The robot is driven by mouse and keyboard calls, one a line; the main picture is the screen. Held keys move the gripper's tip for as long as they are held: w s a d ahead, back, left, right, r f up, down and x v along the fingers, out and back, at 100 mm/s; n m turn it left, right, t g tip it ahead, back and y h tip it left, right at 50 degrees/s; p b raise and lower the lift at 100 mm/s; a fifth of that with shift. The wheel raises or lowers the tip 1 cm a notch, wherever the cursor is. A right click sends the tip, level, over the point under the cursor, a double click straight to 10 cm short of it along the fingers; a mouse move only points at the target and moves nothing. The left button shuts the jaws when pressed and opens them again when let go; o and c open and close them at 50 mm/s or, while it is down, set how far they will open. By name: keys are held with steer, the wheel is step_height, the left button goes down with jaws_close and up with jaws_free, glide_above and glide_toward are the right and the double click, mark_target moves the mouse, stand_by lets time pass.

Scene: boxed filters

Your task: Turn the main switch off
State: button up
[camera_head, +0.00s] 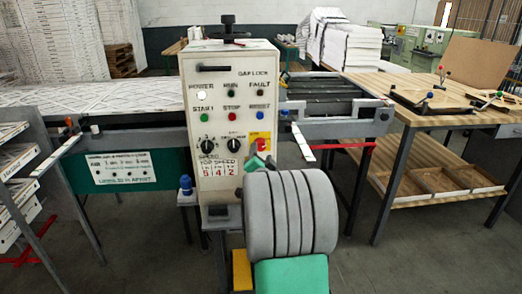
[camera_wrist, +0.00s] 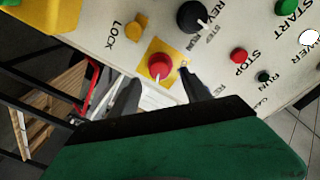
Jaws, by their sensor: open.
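The main switch appears to be the red round knob on a square yellow plate, low on the right of the control panel's front (camera_head: 212,100). In the wrist view the red knob (camera_wrist: 160,67) has a pale pointer line, and its yellow plate (camera_wrist: 160,56) shows around it. In the head view the yellow plate (camera_head: 260,139) shows, with my gripper (camera_head: 258,160) just below it. In the wrist view my gripper (camera_wrist: 159,78) is open, its dark fingers on either side of the knob. I cannot tell whether they touch it.
A black selector knob (camera_wrist: 193,17), a small orange-yellow lock knob (camera_wrist: 135,27) and the red stop button (camera_wrist: 240,57) are close by on the panel. A wooden table (camera_head: 440,108) stands to the right.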

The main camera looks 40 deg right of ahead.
mark_target(261, 147)
steer(key=x, duration=0.4)
steer(key=shift+w+d, duration=0.1)
steer(key=shift+w, duration=0.1)
steer(key=shift+c, duration=0.4)
jaws_close()
